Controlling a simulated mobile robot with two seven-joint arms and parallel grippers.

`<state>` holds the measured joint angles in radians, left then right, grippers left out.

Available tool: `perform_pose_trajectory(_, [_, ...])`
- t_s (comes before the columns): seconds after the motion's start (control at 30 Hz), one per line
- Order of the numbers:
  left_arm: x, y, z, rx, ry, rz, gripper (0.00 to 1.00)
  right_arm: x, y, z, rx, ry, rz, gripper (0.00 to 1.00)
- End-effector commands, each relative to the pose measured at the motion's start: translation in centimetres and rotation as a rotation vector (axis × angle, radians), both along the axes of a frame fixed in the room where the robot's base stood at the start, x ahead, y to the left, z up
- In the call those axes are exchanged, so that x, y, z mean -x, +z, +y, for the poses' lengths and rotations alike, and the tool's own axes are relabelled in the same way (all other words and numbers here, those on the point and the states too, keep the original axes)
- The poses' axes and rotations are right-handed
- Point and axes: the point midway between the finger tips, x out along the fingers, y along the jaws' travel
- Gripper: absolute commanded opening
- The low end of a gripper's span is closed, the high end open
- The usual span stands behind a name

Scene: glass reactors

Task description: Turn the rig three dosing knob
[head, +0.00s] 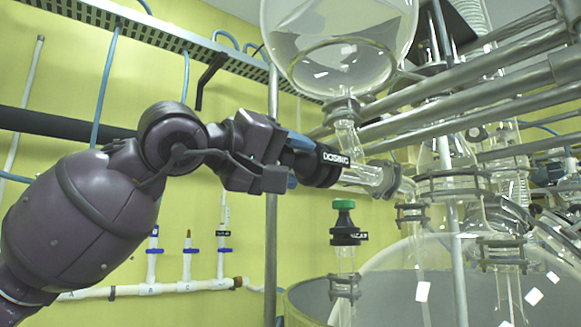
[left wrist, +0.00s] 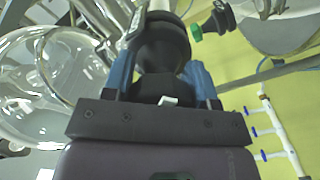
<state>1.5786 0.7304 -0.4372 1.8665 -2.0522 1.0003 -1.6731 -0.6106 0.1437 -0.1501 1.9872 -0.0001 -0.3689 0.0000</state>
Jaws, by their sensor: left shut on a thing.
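The dosing knob (head: 322,167) is a black knob with white lettering, on the end of a horizontal glass valve arm (head: 362,178) below the round glass vessel. My left gripper (head: 300,158) reaches it from the left and is shut on it. In the left wrist view the black knob (left wrist: 162,48) sits between the two blue fingers of my left gripper (left wrist: 160,78). The gripper hides the near end of the knob. My right gripper is not in view.
A green-capped black valve (head: 345,225) stands just below the knob. Metal rails (head: 470,75) and a large glass vessel (head: 440,275) fill the right. A vertical pole (head: 271,220) stands behind my gripper. White pipework with small valves (head: 187,262) runs along the yellow wall.

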Motion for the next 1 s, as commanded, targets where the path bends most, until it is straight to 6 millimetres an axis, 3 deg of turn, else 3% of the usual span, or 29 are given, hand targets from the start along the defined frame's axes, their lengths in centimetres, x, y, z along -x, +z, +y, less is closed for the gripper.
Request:
perform_pose_trajectory(0.5, [0.0,0.3,0.1,0.291,0.002,0.394,0.29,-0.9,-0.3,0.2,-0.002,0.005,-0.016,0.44])
perform_pose_trajectory(1.0, [0.0,0.4,0.1,0.57,0.002,0.779,0.29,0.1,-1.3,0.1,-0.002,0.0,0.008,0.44])
